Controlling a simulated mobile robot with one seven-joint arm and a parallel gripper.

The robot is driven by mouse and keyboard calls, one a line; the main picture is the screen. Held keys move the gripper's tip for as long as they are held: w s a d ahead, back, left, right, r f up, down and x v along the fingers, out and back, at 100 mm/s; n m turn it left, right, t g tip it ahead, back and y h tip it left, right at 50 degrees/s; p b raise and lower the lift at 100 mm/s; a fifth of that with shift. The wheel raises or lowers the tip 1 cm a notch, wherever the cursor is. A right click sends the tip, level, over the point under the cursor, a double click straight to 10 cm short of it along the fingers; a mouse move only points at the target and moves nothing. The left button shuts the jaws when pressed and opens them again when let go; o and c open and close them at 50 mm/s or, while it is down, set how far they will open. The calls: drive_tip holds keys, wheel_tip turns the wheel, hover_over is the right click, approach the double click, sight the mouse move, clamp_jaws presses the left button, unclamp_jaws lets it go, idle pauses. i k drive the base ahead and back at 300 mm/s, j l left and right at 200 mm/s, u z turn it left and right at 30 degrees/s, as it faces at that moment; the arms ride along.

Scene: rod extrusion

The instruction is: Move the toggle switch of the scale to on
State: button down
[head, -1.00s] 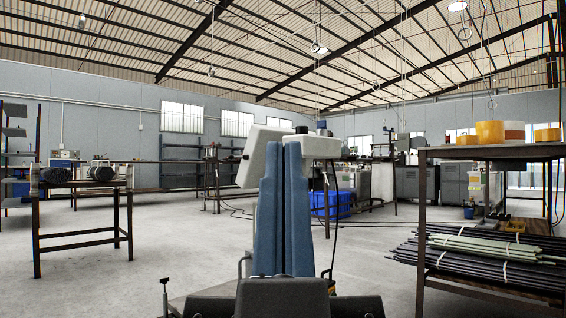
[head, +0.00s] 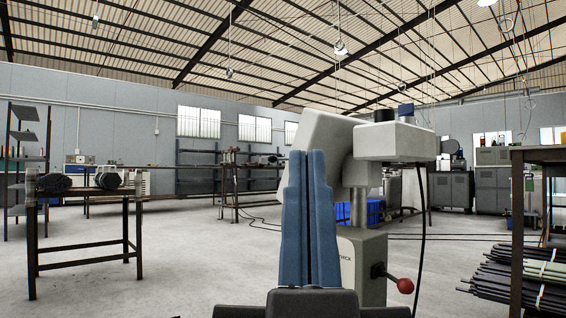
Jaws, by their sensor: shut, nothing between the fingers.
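My gripper (head: 307,152) is at the lower middle of the head view. Its two long blue fingers point up and are pressed together, with nothing between them. The dark body (head: 310,303) of my gripper is at the bottom edge. I cannot make out a scale or its toggle switch for certain. A pale grey machine (head: 368,262) with a metal column and a slanted head cover stands just behind and right of the fingers. The fingers hide part of it. Its lever has a red ball knob (head: 405,285) on the right side. I cannot tell whether the gripper touches it.
A dark workbench (head: 85,195) with motor-like parts stands at the left. A rack (head: 530,155) with bundled rods (head: 520,275) is at the right edge. Benches, grey cabinets (head: 473,190) and a blue crate (head: 375,212) stand farther back. Open concrete floor (head: 190,270) lies at left.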

sight(271, 158)
drive_tip(key=i+j, duration=0.15)
drive_tip(key=i, duration=0.4)
drive_tip(key=i+j, duration=0.2)
drive_tip(key=i, duration=0.35)
